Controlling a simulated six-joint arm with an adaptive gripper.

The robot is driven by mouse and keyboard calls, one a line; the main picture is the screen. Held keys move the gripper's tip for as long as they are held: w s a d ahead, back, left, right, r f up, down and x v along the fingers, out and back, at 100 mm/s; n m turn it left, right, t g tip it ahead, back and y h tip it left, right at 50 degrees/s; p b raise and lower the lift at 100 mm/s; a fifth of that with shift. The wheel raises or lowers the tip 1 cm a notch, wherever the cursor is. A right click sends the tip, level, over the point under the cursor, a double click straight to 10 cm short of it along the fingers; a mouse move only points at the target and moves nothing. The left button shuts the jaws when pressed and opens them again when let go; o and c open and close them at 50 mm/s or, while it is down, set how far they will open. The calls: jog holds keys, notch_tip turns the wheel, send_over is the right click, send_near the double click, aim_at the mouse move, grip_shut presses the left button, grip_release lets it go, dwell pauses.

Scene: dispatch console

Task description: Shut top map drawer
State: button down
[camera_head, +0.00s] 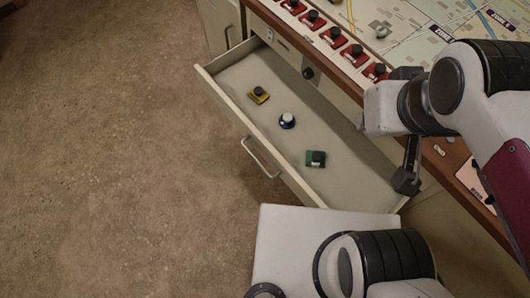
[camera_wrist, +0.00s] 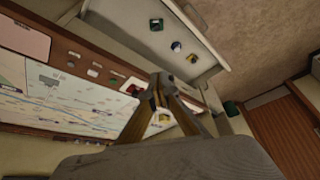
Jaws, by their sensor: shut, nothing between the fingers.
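The top map drawer (camera_head: 232,112) is a pale drawer pulled well out from the console, with a bar handle (camera_head: 262,159) on its front. In it stand a yellow piece (camera_head: 258,96), a white-and-blue piece (camera_head: 287,120) and a green piece (camera_head: 316,159), some with black knobs. The drawer shows at the top of the wrist view (camera_wrist: 212,42). My gripper (camera_head: 406,184) is shut and empty, pointing down by the drawer's near right end. Its fingertips (camera_wrist: 158,84) meet in the wrist view. I cannot tell whether it touches the drawer.
The console top (camera_head: 345,72) has a wooden edge, a row of several red blocks with black knobs (camera_head: 335,36) and a map (camera_head: 400,22). A pale cabinet front (camera_head: 220,22) stands beyond the drawer. The brown floor (camera_head: 110,150) in front of the drawer is clear.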

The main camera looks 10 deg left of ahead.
jog(key=w+a+f+n+h, duration=0.1)
jog(key=a+f+n+h, duration=0.1)
jog(key=a+f+n, duration=1)
jog(key=w+a+f+n+g+h, duration=0.1)
jog(key=a+f+n, duration=1)
jog(key=f, duration=0.5)
jog(key=shift+w+a+f+n+h, duration=0.35)
jog(key=shift+w+f+n+h, duration=0.05)
jog(key=shift+n, duration=0.8)
jog(key=shift+d+f, duration=0.1)
jog(key=w+d+f, duration=0.5)
jog(key=f, duration=0.4)
jog(key=shift+w+d, duration=0.15)
jog(key=shift+w, duration=0.05)
